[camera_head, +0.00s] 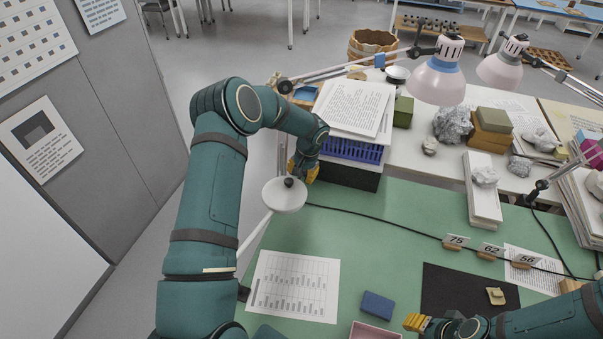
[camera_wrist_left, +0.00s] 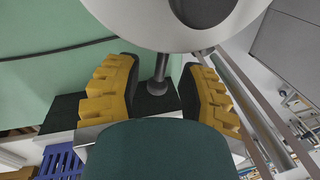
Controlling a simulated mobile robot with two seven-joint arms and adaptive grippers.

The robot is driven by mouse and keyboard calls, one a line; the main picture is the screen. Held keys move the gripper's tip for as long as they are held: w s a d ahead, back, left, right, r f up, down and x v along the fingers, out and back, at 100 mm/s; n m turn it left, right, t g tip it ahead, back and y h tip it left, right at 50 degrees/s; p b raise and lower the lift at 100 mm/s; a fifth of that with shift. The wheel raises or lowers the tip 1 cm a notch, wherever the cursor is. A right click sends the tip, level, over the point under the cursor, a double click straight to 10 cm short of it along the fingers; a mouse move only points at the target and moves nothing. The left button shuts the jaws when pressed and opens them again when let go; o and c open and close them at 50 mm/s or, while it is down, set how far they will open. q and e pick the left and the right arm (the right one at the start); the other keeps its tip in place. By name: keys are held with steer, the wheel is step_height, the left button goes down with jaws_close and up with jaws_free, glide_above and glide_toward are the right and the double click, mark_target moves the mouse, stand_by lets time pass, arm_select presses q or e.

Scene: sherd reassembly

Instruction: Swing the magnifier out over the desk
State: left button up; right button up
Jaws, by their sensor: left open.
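The magnifier (camera_head: 284,198) is a round white head with a dark knob on a pale arm, at the desk's left edge in the head view. In the left wrist view its white head (camera_wrist_left: 140,22) fills the top, with a dark stem (camera_wrist_left: 159,72) below it. My left gripper (camera_head: 303,169) is just behind the magnifier's head. Its yellow fingers are spread on either side of the stem, with visible gaps, in the left wrist view (camera_wrist_left: 158,92). My right gripper (camera_head: 416,322) is low at the front of the desk; its finger gap is unclear.
The green desk mat (camera_head: 350,235) is open in the middle, crossed by a black cable. A printed sheet (camera_head: 295,285), a blue block (camera_head: 377,305) and a pink tray (camera_head: 374,332) lie in front. Papers on a blue basket (camera_head: 352,150) and desk lamps (camera_head: 438,80) stand behind.

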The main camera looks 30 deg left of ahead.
arm_select(q)
steer(key=shift+c, duration=0.4)
jaws_close()
steer(key=shift+s+r, duration=0.1)
steer(key=shift+s, duration=0.05)
steer(key=shift+d, duration=0.1)
